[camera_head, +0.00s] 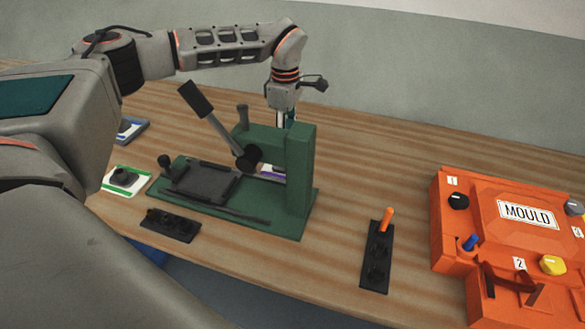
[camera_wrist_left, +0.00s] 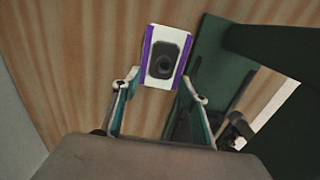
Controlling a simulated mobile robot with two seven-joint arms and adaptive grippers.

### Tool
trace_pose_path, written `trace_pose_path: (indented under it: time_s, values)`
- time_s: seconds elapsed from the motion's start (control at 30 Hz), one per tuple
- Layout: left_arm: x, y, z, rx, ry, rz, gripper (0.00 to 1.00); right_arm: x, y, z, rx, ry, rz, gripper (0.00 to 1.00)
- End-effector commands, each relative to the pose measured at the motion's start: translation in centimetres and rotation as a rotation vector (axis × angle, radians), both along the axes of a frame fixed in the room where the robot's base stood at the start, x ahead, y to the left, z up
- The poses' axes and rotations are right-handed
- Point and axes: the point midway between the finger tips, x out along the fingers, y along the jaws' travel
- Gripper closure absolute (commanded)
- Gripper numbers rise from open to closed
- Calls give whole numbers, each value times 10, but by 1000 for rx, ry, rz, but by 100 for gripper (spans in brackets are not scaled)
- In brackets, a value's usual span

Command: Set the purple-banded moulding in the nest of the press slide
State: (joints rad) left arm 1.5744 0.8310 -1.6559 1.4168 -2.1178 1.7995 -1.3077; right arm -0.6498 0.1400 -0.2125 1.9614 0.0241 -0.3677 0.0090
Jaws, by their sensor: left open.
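The purple-banded moulding (camera_wrist_left: 146,63) is a white block with purple side strips and a dark raised centre. In the left wrist view it lies between the fingertips of my open left gripper (camera_wrist_left: 162,80), beside the green press; whether they touch it I cannot tell. In the head view a bit of purple and white (camera_head: 272,170) shows through the press opening. My left gripper (camera_head: 284,118) comes down behind the press frame, its fingertips hidden. The green press (camera_head: 301,165) has a dark slide (camera_head: 205,182) at its front left; its nest looks empty. My right gripper is not in view.
A green-edged moulding (camera_head: 131,190) and a blue-edged one (camera_head: 138,127) lie left of the press. The press lever (camera_head: 222,128) sticks up. Black holders (camera_head: 171,226) stand in front and right (camera_head: 376,262), one with an orange peg. An orange MOULD box (camera_head: 480,215) is at right.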

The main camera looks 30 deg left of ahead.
Motion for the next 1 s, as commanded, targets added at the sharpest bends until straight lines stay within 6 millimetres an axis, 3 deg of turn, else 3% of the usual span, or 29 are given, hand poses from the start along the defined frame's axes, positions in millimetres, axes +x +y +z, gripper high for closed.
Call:
trace_pose_path:
  time_s: [0.43, 0.77, 0.93, 1.0]
  values:
    - [-7, -5, -54, -1, 1, -2, 57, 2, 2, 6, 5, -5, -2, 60]
    - [-7, -5, -61, -1, -1, -4, 57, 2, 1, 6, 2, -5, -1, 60]
    - [-7, -5, -61, -1, -1, -4, 98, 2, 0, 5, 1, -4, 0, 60]
    - [-7, -5, -61, -1, -1, -4, 100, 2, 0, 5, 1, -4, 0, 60]
